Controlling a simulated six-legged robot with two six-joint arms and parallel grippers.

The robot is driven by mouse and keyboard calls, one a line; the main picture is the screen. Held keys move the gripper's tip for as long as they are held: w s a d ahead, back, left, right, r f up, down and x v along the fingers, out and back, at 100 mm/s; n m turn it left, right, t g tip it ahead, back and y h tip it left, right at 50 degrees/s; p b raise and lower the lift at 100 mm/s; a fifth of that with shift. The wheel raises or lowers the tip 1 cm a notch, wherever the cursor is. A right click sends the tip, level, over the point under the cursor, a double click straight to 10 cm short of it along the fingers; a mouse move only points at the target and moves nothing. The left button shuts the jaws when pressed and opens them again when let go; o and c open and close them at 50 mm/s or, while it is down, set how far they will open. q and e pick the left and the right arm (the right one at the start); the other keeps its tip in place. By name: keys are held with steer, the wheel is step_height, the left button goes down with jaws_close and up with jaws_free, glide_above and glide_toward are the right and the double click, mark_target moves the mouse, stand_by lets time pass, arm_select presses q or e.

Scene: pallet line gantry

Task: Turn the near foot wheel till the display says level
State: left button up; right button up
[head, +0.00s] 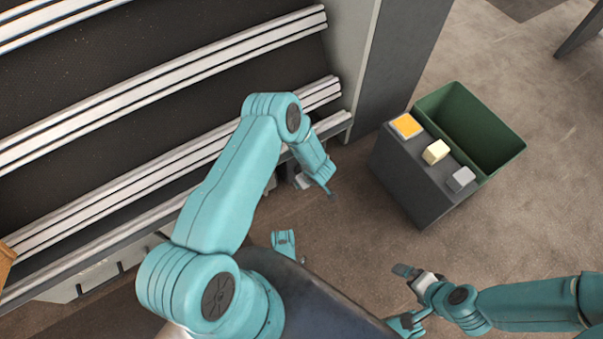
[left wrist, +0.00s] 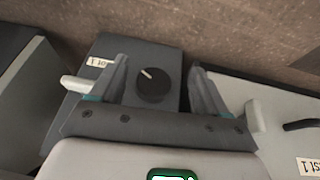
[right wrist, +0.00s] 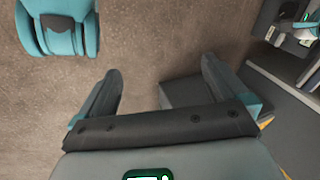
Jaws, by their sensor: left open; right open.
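A round black wheel (left wrist: 153,85) with a white pointer mark sits on a dark grey box (left wrist: 110,48) in the left wrist view. My left gripper (left wrist: 159,67) is open, with one finger on each side of the wheel in the picture; I cannot tell if they touch it. In the head view my left gripper (head: 318,183) hangs by the lower edge of the conveyor frame, and the wheel is not made out there. My right gripper (right wrist: 160,67) is open and empty over the floor; it also shows in the head view (head: 410,280). I see no level display.
Metal rails (head: 190,160) run along the dark conveyor on the left. A grey stand (head: 405,180) with an orange, a cream and a grey block on top stands right of it, against a green bin (head: 480,125). Brown floor between the stand and my right arm is clear.

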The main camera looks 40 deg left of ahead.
arm_select(q)
steer(key=a, duration=0.1)
steer(key=w+a+b, duration=0.1)
steer(key=a+f, duration=0.1)
steer(key=shift+w+b, duration=0.3)
steer(key=shift+w, duration=0.05)
arm_select(e)
steer(key=shift+w+d+f+t, duration=0.15)
steer(key=shift+w+d+f, duration=0.05)
steer(key=shift+w+f, duration=0.3)
steer(key=shift+w+d+f+t, duration=0.15)
steer(key=shift+w+f, duration=0.2)
steer(key=shift+f, duration=0.2)
arm_select(q)
steer(key=c, duration=1.1)
steer(key=shift+o, duration=0.3)
